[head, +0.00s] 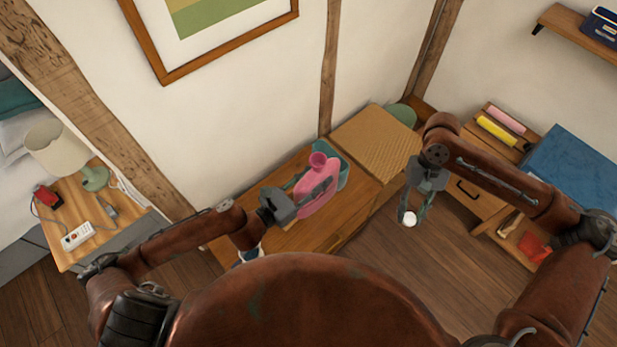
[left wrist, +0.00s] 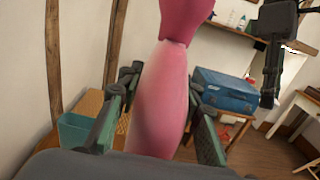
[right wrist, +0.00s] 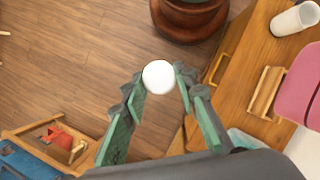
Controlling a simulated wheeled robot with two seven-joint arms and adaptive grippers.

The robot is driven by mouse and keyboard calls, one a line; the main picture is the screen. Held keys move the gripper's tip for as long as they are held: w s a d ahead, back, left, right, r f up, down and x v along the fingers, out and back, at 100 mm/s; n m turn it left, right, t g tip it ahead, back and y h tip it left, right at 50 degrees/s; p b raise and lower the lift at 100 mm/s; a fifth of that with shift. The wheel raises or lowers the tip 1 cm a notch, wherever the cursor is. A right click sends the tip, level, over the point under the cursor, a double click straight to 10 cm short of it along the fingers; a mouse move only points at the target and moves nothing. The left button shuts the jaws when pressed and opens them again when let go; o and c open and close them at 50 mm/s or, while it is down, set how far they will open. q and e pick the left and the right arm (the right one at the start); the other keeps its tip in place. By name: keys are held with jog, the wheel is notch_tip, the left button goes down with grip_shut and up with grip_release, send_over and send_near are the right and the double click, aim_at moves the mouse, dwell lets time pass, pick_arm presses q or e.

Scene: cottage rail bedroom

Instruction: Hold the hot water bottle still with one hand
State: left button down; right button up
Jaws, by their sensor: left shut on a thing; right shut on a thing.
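The pink hot water bottle (head: 317,196) is over the wooden cabinet top in the head view, its darker neck and funnel mouth (head: 318,160) at the upper end. My left gripper (head: 308,190) is shut on its body; the left wrist view shows the pink body (left wrist: 161,105) between the two fingers. Whether its base touches the cabinet is hidden. My right gripper (head: 409,212) is shut on a small white round thing (right wrist: 158,76), held over the floor to the right of the cabinet, apart from the bottle. What this white thing is, I cannot tell.
A teal container (head: 344,173) stands behind the bottle. A woven box (head: 375,143) is to its right. A white cylinder (right wrist: 296,18) and a small wooden rack (right wrist: 265,92) are on the cabinet top. A blue case (head: 575,165) lies at right. The floor below my right gripper looks clear.

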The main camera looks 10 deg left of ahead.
dwell(0.5)
jog(key=w+a+r+m+y, duration=0.2)
jog(key=w+a+r+m, duration=0.3)
jog(key=a+r, duration=0.55)
jog(key=m+y, duration=0.2)
jog(key=m, duration=0.1)
send_near(314, 167)
notch_tip(314, 167, up, 2)
jog(key=a, duration=0.2)
jog(key=shift+s+d+g, duration=0.15)
jog(key=shift+s+g, duration=0.1)
jog(key=shift+g, duration=0.15)
jog(key=shift+f, duration=0.15)
jog(key=shift+f, duration=1.9)
jog(key=shift+f, duration=0.8)
jog(key=shift+f, duration=0.6)
